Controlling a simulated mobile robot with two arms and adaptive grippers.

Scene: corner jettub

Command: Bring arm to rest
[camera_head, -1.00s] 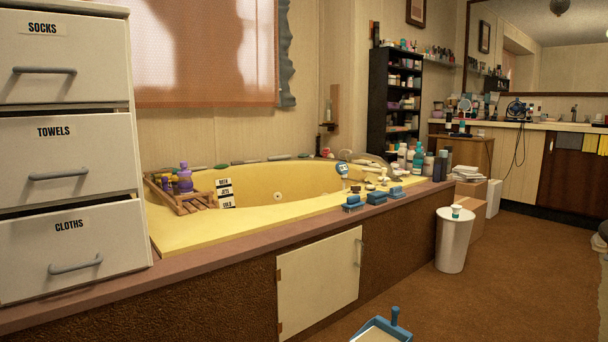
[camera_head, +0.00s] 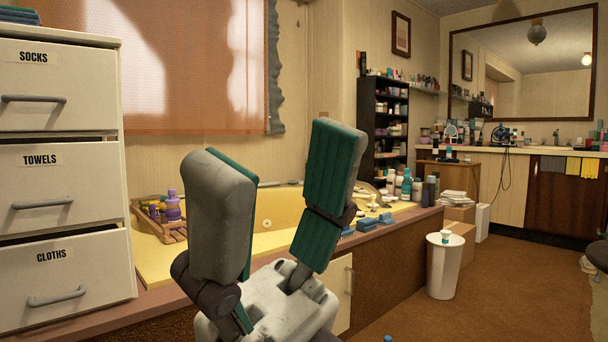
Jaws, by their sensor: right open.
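My right gripper (camera_head: 275,185) stands large in the middle foreground of the head view. Its two grey fingers with green pads point upward and are spread apart, with nothing between them. It is in front of the yellow corner tub (camera_head: 160,262) and hides much of the tub and of the white cabinet door (camera_head: 343,290) below. I cannot tell its exact distance from the tub edge. My left gripper is not in view.
A white drawer unit (camera_head: 60,190) stands at the left, drawers closed or nearly so. A wooden rack (camera_head: 172,230) with purple bottles sits on the tub. Several bottles (camera_head: 405,186) stand at the tub's far end. A white bin (camera_head: 444,265) stands on the open brown floor (camera_head: 520,290).

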